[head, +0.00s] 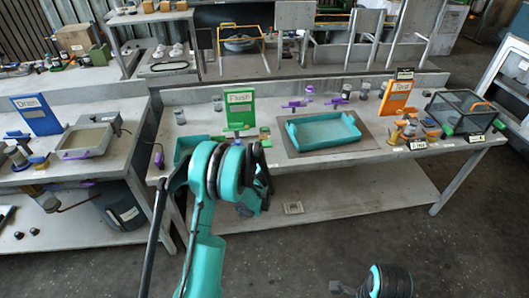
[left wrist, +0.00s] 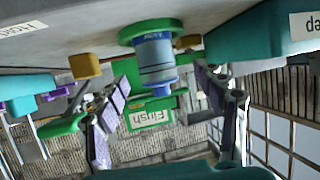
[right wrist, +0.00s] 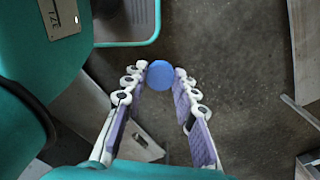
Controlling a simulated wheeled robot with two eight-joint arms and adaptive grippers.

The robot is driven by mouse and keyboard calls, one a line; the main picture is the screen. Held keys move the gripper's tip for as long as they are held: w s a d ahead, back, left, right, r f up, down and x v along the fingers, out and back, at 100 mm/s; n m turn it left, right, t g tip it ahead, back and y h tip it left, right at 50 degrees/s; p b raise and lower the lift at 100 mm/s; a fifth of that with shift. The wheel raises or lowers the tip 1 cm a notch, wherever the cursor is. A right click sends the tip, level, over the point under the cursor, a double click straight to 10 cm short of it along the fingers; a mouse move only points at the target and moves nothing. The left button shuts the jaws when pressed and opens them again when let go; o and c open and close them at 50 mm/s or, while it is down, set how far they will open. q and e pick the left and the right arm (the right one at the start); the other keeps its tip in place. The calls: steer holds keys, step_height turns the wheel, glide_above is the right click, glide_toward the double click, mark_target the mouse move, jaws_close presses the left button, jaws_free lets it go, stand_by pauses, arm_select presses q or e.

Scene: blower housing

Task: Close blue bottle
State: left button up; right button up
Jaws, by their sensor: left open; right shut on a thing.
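The blue bottle (left wrist: 154,52) shows in the left wrist view, which is upside down. It stands at a round green holder (left wrist: 137,29), with its blue neck (left wrist: 158,86) pointing away from the bench. My left gripper (left wrist: 163,78) is open, with one finger on each side of the bottle and visible gaps between. My right gripper (right wrist: 160,70) is shut on a round blue cap (right wrist: 160,77), held at the fingertips above the floor. In the head view my left arm hides the bottle and my left gripper.
The bench carries a green Flush sign (head: 239,107), a teal tray (head: 323,133), an orange sign (head: 396,98) and a dark mesh box (head: 466,108). Another bench with a blue Drain sign (head: 37,115) stands at the left. The floor (head: 480,220) right of the bench is clear.

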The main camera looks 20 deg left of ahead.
arm_select(q)
steer(key=b+x, duration=0.2)
steer(key=x, duration=0.3)
steer(key=shift+w, duration=0.25)
arm_select(e)
step_height(320, 180, down, 2)
steer(key=shift+f, duration=0.1)
arm_select(q)
steer(key=c, duration=1.4)
